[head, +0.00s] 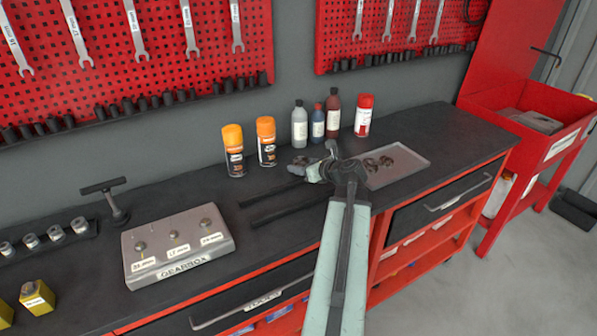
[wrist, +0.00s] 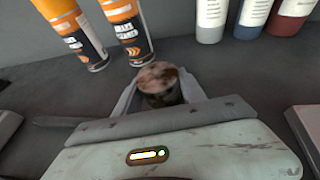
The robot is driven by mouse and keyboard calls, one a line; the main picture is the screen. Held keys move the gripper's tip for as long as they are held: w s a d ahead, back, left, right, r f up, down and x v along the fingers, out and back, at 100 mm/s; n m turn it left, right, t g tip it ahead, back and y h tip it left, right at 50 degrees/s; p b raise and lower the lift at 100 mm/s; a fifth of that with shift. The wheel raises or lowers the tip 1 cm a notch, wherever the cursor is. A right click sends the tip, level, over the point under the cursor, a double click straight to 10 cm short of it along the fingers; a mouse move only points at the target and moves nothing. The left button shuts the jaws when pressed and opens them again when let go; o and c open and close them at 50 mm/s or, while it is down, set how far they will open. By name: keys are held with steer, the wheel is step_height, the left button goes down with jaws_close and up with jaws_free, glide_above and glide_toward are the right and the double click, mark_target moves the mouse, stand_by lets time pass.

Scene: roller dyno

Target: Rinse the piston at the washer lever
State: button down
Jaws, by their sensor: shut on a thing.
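My gripper (head: 318,170) is shut on the piston (wrist: 158,84), a short round part with a brownish, stained top and dark side. In the wrist view the piston sits between the two grey fingers (wrist: 157,100). In the head view the gripper is over the black workbench, behind two dark bars, and mostly hides the piston. A red open-topped bin unit (head: 524,105) stands at the far right, with a thin black bent handle (head: 545,52) at its back; its label is too small to read, so I cannot tell whether this is the washer lever.
Orange-capped spray cans (head: 233,150) and several bottles (head: 332,115) stand behind the gripper. A grey gearbox block (head: 178,245) and a T-handle tool (head: 116,205) are at left.

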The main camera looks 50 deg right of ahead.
steer(key=shift+f, duration=0.9)
steer(key=shift+w+a+r, duration=0.2)
steer(key=shift+r, duration=0.05)
steer(key=shift+f, duration=0.25)
steer(key=c, duration=0.7)
jaws_free()
steer(key=shift+r, duration=0.1)
steer(key=shift+o, duration=0.2)
